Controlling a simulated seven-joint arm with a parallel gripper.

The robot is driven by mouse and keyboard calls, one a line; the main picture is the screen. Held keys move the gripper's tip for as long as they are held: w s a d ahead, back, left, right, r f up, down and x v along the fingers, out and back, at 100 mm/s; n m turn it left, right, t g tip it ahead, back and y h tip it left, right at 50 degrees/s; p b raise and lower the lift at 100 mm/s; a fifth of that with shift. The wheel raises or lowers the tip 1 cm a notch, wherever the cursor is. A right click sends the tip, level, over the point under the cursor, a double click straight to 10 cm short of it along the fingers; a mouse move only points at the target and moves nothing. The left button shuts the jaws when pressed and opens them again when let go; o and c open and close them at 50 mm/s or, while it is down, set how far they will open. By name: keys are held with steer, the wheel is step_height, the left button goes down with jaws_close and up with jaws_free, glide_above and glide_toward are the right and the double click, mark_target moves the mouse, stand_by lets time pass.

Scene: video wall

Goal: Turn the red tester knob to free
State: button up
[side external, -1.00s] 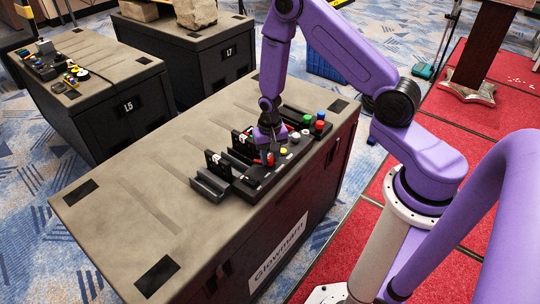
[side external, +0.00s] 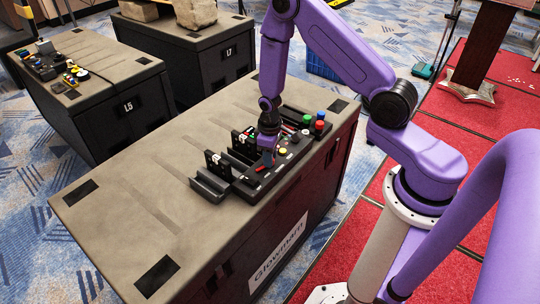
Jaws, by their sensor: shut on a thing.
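The tester (side external: 243,186) is a black panel with several controls, on top of the large dark case with a grey-brown lid. The red tester knob (side external: 260,169) shows as a small red piece at my gripper's tips, near the panel's front part. My gripper (side external: 267,160) points straight down and is shut on the knob. The fingers hide most of the knob, and its exact pointing and any labels are too small to read.
Black slotted holders (side external: 218,163) stand left of my gripper. The case lid (side external: 130,205) is clear at left.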

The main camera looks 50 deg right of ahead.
steer(key=shift+n, duration=1.2)
steer(key=o, duration=1.1)
steer(key=shift+c, duration=0.2)
steer(key=shift+r, duration=0.1)
step_height(320, 180, up, 17)
steer(key=shift+r, duration=0.15)
